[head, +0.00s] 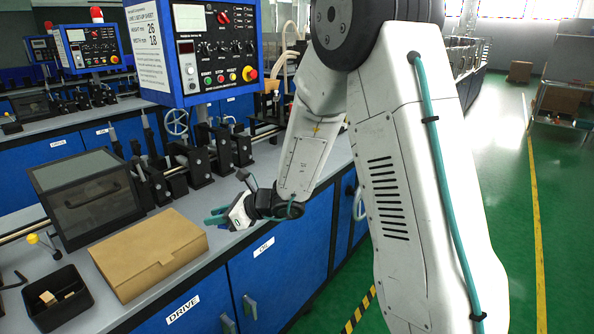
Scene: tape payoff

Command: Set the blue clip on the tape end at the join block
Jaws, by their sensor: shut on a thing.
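My gripper (219,215) is at the front edge of the grey bench, just right of the closed cardboard box. It is shut on a small blue piece, which looks like the blue clip (212,220); it is too small here to tell its exact pose. The gripper appears low over the bench top, and I cannot tell whether the clip touches it. A row of black blocks and rollers (198,160) stands behind the gripper. I cannot pick out the join block or the tape end among them.
The cardboard box (148,252) and a dark clear-lidded case (88,196) stand left of the gripper. A black tray (57,299) with small tan pieces is at the front left. A control panel (214,48) overhangs the machine. Green floor is open at right.

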